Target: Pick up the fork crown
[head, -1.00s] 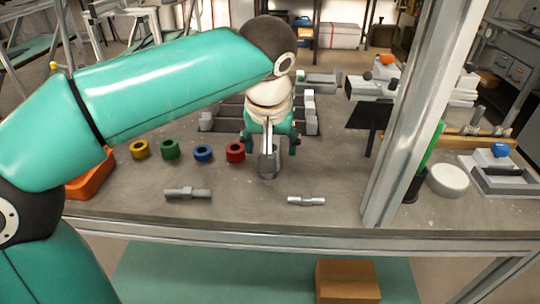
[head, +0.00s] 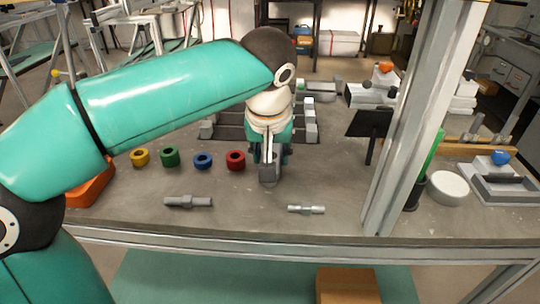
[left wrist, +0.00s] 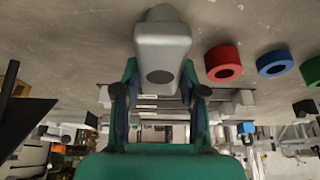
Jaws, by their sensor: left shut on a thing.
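The fork crown (head: 269,172) is a grey metal piece standing upright on the table just right of the red ring. My left gripper (head: 270,155) reaches down over it from the far side and is shut on it. In the left wrist view the fork crown (left wrist: 162,50) sits between the two fingers of the left gripper (left wrist: 160,92), its far end close to or on the tabletop. Its side facing the palm is partly hidden in the head view. My right gripper is not in view.
Red (head: 236,160), blue (head: 203,161), green (head: 170,157) and yellow (head: 140,157) rings stand in a row to the left. Two grey stepped shafts (head: 188,202) (head: 306,210) lie in front. A metal upright (head: 405,130) rises to the right. A grey frame (head: 310,124) lies behind.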

